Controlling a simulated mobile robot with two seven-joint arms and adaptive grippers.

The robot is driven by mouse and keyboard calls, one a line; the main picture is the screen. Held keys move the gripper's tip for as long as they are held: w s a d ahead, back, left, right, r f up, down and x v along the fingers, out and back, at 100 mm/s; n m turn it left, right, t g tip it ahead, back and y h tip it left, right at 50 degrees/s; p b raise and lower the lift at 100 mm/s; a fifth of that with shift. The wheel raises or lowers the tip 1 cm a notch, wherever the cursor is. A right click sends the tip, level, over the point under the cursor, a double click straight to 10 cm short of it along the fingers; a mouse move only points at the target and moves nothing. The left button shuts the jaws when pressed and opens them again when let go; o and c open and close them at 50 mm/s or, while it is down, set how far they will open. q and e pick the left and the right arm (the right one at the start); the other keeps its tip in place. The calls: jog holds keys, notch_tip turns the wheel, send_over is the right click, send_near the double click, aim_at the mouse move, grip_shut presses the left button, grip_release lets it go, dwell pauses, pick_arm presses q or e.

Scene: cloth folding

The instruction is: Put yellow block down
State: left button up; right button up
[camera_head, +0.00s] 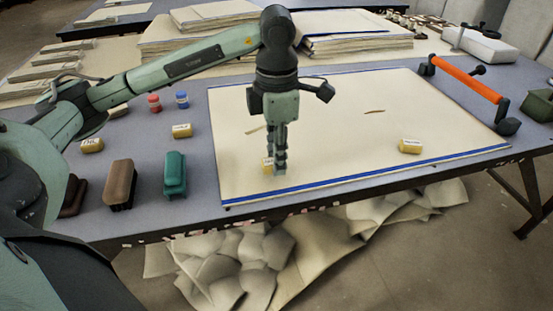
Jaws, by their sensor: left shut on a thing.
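My left gripper (279,165) points straight down over the left front part of the cream cloth (340,120). It is shut on a small yellow block (267,164), which sits at the cloth surface close to the blue front stripe. The fingers hide part of this block, and I cannot tell if it touches the cloth. Another yellow block (410,146) lies on the cloth at the right front. Two more yellow blocks, one labelled (181,130) and one further left (92,145), lie on the grey table. My right gripper is not in view.
A brown brush-like block (119,185) and a green one (175,174) stand at the table's left front. Red (154,103) and blue (182,99) spools stand behind. An orange-handled bar (467,78) lies along the cloth's right edge. Cloth stacks (200,33) fill the back.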

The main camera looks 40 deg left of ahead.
pick_arm(q)
jog(key=shift+f, duration=0.8)
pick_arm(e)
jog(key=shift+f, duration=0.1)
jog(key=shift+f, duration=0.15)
pick_arm(q)
jog(key=shift+f, duration=0.1)
jog(key=o, duration=0.9)
jog(key=shift+o, duration=0.2)
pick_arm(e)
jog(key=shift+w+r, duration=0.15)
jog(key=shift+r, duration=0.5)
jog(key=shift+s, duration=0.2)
